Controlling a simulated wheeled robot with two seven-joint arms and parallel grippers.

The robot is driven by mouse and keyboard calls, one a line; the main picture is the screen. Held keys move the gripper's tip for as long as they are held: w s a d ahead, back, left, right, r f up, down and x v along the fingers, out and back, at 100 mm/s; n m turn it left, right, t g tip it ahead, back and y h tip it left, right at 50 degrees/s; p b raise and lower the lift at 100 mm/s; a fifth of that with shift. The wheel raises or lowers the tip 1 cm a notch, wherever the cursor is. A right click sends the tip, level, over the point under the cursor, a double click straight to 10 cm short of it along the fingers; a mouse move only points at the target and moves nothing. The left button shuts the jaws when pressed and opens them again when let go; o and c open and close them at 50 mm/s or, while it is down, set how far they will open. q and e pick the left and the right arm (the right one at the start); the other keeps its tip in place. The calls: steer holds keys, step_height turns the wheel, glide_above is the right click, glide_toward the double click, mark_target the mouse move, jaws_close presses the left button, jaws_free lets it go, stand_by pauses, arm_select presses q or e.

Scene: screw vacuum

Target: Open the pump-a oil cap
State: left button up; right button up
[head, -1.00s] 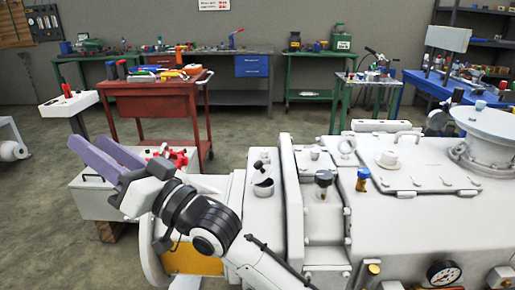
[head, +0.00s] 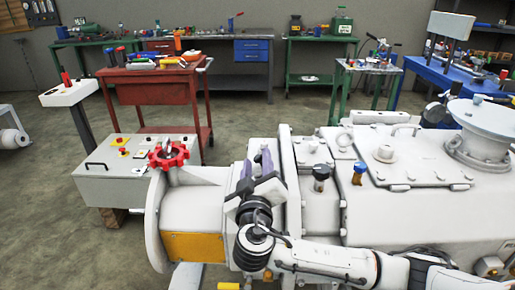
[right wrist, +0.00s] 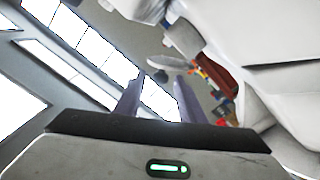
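The white pump (head: 410,215) fills the lower right of the head view. A black-topped cap (head: 321,174) stands upright on it, right of my right gripper (head: 257,160). The small black knob and dark opening seen earlier on the pump's left part are now hidden behind this gripper. I cannot tell which fitting is the pump-a oil cap. My right gripper's purple fingers stand apart and point up over that left part. In the right wrist view its fingers (right wrist: 158,98) are also apart, with nothing clearly held. My left gripper is out of view.
A red handwheel (head: 168,155) sits at the pump's left end. A blue-topped valve (head: 359,172) is right of the black-topped cap. A control box (head: 120,175) stands at left, with a red tool cart (head: 155,95) behind. Open floor lies at far left.

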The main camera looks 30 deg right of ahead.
steer(key=x, duration=0.6)
steer(key=shift+w, duration=0.15)
steer(key=shift+c, duration=0.4)
jaws_close()
